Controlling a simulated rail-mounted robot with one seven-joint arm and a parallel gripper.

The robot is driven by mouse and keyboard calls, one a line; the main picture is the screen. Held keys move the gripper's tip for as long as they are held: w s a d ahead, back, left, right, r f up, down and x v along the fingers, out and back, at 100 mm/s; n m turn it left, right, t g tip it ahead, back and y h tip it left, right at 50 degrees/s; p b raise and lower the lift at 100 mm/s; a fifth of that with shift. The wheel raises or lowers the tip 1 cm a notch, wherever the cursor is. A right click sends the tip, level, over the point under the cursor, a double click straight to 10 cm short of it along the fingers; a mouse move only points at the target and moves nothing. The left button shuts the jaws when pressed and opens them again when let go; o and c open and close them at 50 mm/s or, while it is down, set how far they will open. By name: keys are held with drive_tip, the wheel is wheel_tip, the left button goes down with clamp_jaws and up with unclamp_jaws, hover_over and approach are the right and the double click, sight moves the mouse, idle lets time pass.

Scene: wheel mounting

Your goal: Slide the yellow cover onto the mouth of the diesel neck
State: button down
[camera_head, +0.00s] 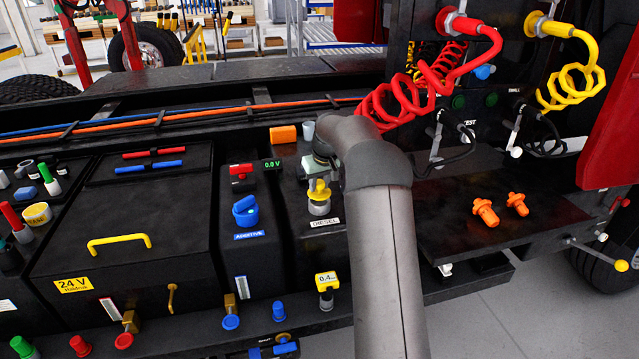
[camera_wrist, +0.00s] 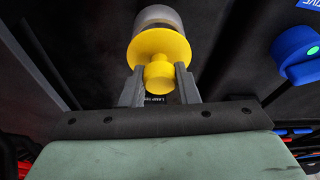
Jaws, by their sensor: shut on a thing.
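The yellow cover (camera_head: 319,190) has a round knob and a wide flange. It is upright in the head view, directly over the grey diesel neck (camera_head: 319,208), above the DIESEL label (camera_head: 325,222). My gripper (camera_wrist: 160,82) is shut on the knob of the yellow cover (camera_wrist: 160,50), one finger on each side. In the wrist view the flange lines up with the pale cylindrical neck (camera_wrist: 158,15) and hides its mouth. Flange and neck look touching or very close; I cannot tell how far the cover is on. My arm hides part of the gripper in the head view.
A blue additive cap (camera_head: 246,210) is left of the neck and also shows in the wrist view (camera_wrist: 296,52). An orange block (camera_head: 283,134) and a grey cylinder (camera_head: 308,131) stand behind. Two orange plugs (camera_head: 486,212) lie on the right shelf. A yellow-topped 0.4 fitting (camera_head: 326,285) is in front.

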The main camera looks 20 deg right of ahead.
drive_tip(key=shift+f, duration=0.2)
idle(0.4)
drive_tip(key=shift+f+b, duration=0.85)
drive_tip(key=shift+f, duration=0.25)
drive_tip(key=c, duration=1)
unclamp_jaws()
drive_tip(key=shift+c, duration=0.2)
drive_tip(key=shift+r, duration=0.15)
drive_tip(key=b+v, duration=0.2)
drive_tip(key=v, duration=1.5)
